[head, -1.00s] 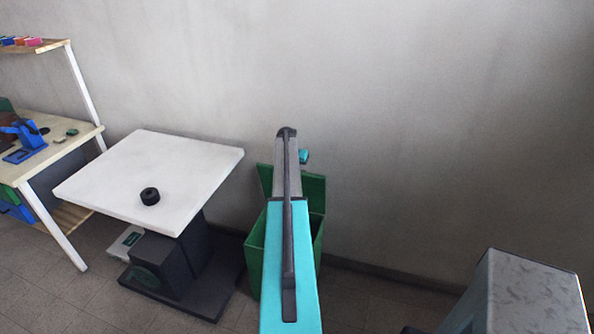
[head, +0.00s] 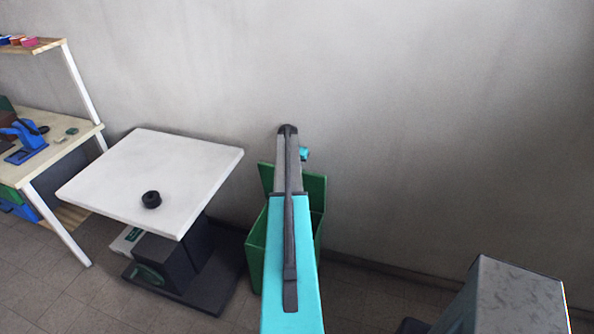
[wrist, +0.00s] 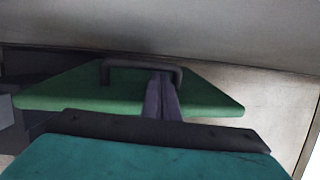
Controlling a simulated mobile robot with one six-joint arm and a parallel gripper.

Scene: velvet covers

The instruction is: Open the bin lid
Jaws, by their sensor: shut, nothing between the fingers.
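The green bin (head: 256,258) stands by the wall, partly hidden behind my arm in the head view. Its green lid (head: 316,189) is raised, standing up at the back of the bin. The wrist view shows a green lid panel (wrist: 75,88) with a dark bar handle (wrist: 130,64) on it. My gripper (wrist: 160,86) is shut and empty, its fingertips close to the handle's right part. I cannot tell whether they touch it. In the head view, the fingers and the handle are hidden by my arm.
A white-topped table (head: 110,182) with a black ring (head: 151,199) on it stands left of the bin. A wooden workbench (head: 60,150) is at the far left. A grey marbled block (head: 520,300) is at lower right. The wall (head: 430,130) is close behind the bin.

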